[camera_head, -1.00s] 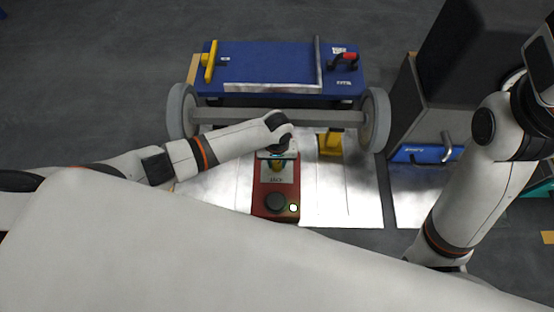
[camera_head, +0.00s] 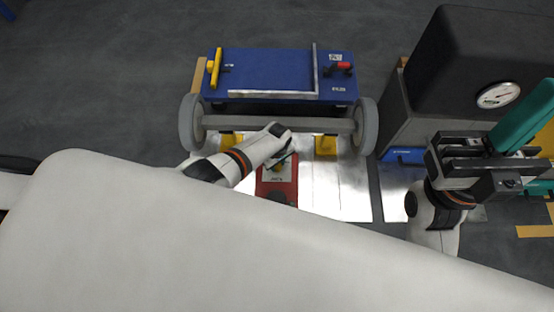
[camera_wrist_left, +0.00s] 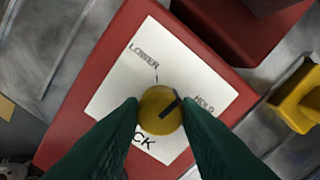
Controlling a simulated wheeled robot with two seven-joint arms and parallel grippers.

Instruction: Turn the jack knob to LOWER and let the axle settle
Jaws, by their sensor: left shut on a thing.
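The red jack box (camera_head: 277,190) stands on a pale metal plate in front of the axle. Its yellow knob (camera_wrist_left: 160,110) shows in the left wrist view, on a white label reading LOWER, HOLD and JACK. The knob's dark pointer is turned toward the HOLD side. My left gripper (camera_wrist_left: 161,112) is shut on the knob, a green finger on each side; the arm partly covers the box in the head view. The grey axle (camera_head: 270,125) spans two wheels, above yellow stands (camera_head: 325,145); whether it touches them is unclear. My right gripper (camera_head: 530,115) is raised at right, its fingertips unclear.
A blue cart (camera_head: 270,72) with a yellow handle and a red-gripped clamp stands behind the axle. A dark cabinet with a round gauge (camera_head: 498,95) stands at the right. Open floor lies at the far left.

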